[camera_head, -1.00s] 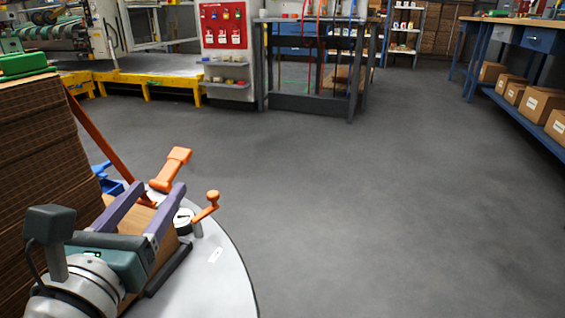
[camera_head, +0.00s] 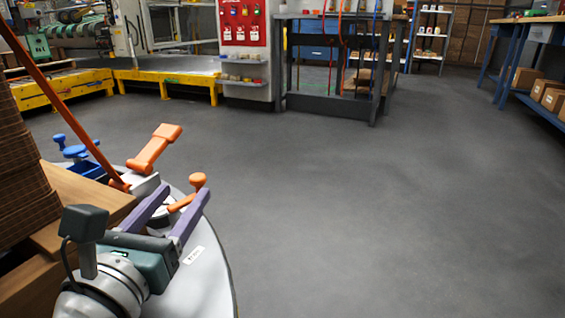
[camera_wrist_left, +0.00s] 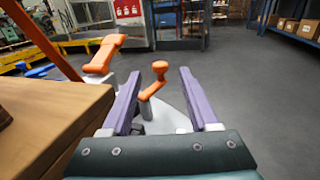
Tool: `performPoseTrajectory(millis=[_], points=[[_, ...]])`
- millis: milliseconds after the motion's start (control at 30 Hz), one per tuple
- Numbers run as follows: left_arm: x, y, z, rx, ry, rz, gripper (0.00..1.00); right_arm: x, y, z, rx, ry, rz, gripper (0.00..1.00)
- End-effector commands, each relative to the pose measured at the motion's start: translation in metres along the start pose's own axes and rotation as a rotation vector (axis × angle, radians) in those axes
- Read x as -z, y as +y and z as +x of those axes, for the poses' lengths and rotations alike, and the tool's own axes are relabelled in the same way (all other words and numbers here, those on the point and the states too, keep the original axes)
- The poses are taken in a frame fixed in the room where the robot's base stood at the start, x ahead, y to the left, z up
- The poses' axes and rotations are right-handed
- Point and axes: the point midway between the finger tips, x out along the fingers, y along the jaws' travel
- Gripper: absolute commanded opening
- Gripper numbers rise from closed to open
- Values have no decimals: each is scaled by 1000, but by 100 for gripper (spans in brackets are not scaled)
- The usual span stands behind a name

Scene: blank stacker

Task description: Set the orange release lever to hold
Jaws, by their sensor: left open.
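Two orange handles stand on a round pale grey table (camera_head: 215,275). One is a thick T-shaped lever (camera_head: 153,150) on a pale block, tilted up to the right. The other is a short arm with a round knob (camera_head: 197,181), nearer me. I cannot tell which one is the release lever. My left gripper (camera_head: 186,191) has purple fingers, open and empty. In the left wrist view, the knobbed arm (camera_wrist_left: 158,78) shows between the open fingers (camera_wrist_left: 159,73), with gaps on both sides. The T-shaped lever (camera_wrist_left: 104,56) is outside, beyond the left finger. My right gripper is not in view.
A brown cardboard stack (camera_head: 25,175) and a wooden board (camera_head: 85,195) crowd the left side. An orange slanted bar (camera_head: 58,100) rises from the table. A blue knob fixture (camera_head: 75,150) sits behind. Open grey floor (camera_head: 380,220) lies to the right.

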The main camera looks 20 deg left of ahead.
Motion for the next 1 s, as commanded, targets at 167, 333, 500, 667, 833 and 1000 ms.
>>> performPoseTrajectory(millis=[167,333,500,667,833,1000], points=[[1,0,23,-1,-4,-1,61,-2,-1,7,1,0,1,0],[2,0,57,-1,-3,-2,61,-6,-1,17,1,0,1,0],[2,0,84,-2,-2,-1,61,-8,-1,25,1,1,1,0],[1,0,96,-1,0,-1,61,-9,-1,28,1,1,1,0],[0,0,98,0,0,-1,61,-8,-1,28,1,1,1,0],[0,0,97,0,0,-1,54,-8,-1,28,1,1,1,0]])
